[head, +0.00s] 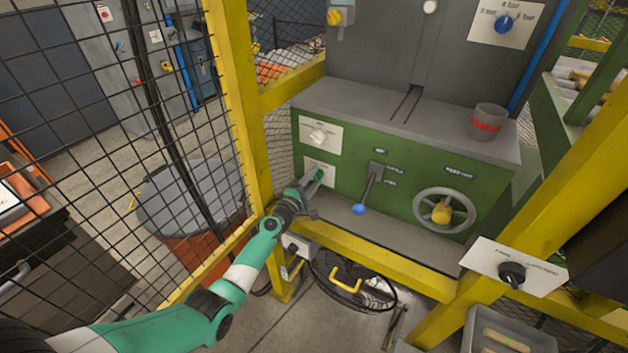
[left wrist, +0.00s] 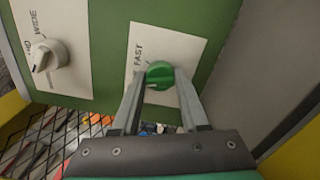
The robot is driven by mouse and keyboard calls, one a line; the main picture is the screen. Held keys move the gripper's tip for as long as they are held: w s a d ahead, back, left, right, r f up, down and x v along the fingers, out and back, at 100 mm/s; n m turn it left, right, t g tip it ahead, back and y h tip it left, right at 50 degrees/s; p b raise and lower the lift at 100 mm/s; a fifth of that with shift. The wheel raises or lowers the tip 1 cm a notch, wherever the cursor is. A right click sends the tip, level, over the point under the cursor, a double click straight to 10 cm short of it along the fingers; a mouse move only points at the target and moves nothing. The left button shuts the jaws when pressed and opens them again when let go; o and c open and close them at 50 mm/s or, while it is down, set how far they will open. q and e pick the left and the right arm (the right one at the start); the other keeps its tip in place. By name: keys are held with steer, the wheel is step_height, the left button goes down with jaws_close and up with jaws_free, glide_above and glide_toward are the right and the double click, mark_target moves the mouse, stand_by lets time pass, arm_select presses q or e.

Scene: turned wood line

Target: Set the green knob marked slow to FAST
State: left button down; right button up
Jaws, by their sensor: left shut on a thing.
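The green knob (left wrist: 160,75) sits on a white plate (left wrist: 178,42) with the word FAST on it, on the machine's green front. In the left wrist view the fingers of my left gripper (left wrist: 158,88) are on both sides of the knob, shut on it. In the head view the knob (head: 319,175) shows small at the tip of my left gripper (head: 312,184). The knob's pointer and any other label on the plate are hidden or too small to read. My right gripper is not in view.
A white knob (head: 318,136) on its own plate is above the green one. To the right are a lever with a blue ball (head: 359,209) and a handwheel (head: 443,211). Yellow frame posts (head: 240,110) and mesh stand close to my left arm.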

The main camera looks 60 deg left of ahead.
mark_target(314, 178)
arm_select(q)
steer(key=m+b, duration=0.1)
steer(key=m, duration=0.3)
steer(key=shift+f+m, duration=0.1)
steer(key=shift+m, duration=0.2)
steer(key=m+b, duration=0.1)
steer(key=m, duration=0.3)
steer(key=shift+m, duration=0.4)
steer(key=shift+c, duration=2.1)
jaws_free()
steer(key=shift+s+d, duration=0.1)
steer(key=shift+s, duration=0.1)
steer(key=p+v, duration=0.1)
steer(key=v, duration=0.1)
steer(key=shift+s+d+r+p, duration=0.2)
steer(key=shift+s+r+p, duration=0.05)
steer(key=shift+s+p, duration=0.15)
steer(key=v, duration=0.2)
steer(key=p+v, duration=0.1)
steer(key=v, duration=0.5)
steer(key=shift+s+d+f, duration=0.1)
steer(key=shift+d+f, duration=0.05)
steer(key=shift+f, duration=0.1)
